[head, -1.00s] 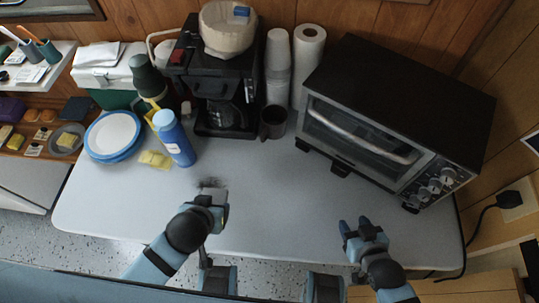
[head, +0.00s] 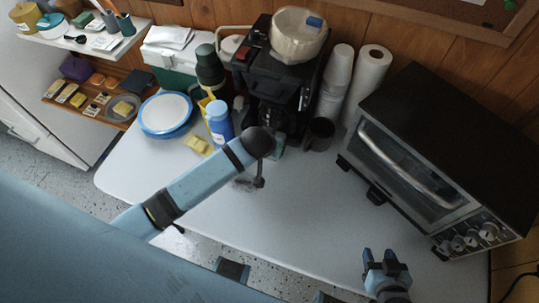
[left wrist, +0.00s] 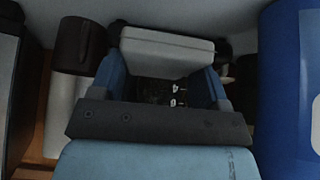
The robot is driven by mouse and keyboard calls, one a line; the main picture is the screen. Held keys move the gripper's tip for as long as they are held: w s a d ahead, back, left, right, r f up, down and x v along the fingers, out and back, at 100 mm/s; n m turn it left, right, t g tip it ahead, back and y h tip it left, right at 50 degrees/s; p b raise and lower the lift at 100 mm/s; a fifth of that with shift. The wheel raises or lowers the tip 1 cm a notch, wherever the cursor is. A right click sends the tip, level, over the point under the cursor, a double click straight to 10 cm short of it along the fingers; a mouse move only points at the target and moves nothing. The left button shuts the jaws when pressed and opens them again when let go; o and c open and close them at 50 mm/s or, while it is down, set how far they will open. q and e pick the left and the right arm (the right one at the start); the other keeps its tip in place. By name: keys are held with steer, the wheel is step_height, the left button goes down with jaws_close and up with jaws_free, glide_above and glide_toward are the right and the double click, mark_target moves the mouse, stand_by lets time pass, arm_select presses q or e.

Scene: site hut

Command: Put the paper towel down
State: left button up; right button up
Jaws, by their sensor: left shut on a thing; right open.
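I cannot tell whether the pad touches the table. My right gripper (head: 385,263) is open and empty over the table's front right. An upright white paper towel roll (head: 368,75) stands at the back beside the stacked cups.
The coffee maker (head: 275,85), dark mug (head: 319,134), white cups (head: 337,75) and toaster oven (head: 440,150) line the back and right. A blue bottle (head: 219,122), yellow pads (head: 198,144) and plates (head: 166,113) stand left. The table (head: 310,215) is clear in the middle front.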

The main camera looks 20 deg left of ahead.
mark_target(269, 162)
arm_select(q)
steer(key=f, duration=0.5)
steer(key=shift+s+f, duration=0.2)
steer(key=shift+s, duration=0.05)
steer(key=shift+w+f, duration=0.2)
steer(key=shift+f, duration=0.3)
arm_select(e)
steer(key=shift+r, duration=0.1)
arm_select(q)
steer(key=shift+f, duration=0.15)
